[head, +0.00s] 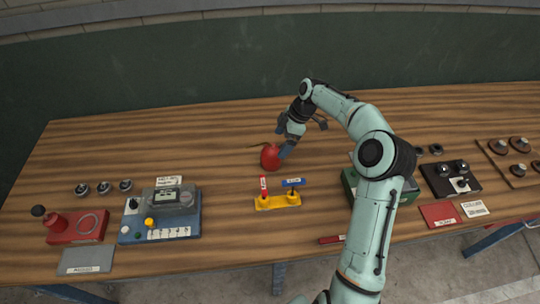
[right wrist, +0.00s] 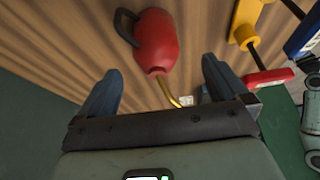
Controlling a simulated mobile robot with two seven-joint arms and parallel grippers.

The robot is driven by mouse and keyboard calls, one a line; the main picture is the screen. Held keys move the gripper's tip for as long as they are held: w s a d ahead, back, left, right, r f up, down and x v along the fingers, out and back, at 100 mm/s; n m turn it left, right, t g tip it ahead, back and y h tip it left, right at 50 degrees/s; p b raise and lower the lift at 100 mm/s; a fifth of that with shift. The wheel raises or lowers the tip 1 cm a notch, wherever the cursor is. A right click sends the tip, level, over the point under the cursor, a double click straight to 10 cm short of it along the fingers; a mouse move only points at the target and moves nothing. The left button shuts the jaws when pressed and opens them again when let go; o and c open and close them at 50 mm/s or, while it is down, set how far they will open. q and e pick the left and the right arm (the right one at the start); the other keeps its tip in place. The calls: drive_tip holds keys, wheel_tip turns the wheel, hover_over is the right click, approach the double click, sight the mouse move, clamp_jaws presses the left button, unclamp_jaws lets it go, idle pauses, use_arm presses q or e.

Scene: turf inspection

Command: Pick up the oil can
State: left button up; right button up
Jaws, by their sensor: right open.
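The oil can (head: 270,158) is red and stands on the wooden bench near the middle of the head view. In the right wrist view the oil can (right wrist: 155,40) shows a red body, a dark handle at its upper left and a thin brass spout. My left gripper is not in view.
A yellow holder (head: 278,202) with red and blue labelled pieces stands just in front of the can. A blue instrument box (head: 130,232) and red device (head: 62,228) are at left. A green box (head: 350,184) is partly behind my right arm.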

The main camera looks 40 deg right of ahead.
sight(276, 147)
drive_tip(key=x, duration=0.3)
drive_tip(key=shift+w+a+f, duration=0.1)
drive_tip(key=shift+w, duration=0.2)
drive_tip(key=x, duration=0.5)
drive_tip(key=shift+w+f, duration=0.15)
drive_tip(key=shift+f, duration=0.05)
drive_tip(key=c, duration=1.2)
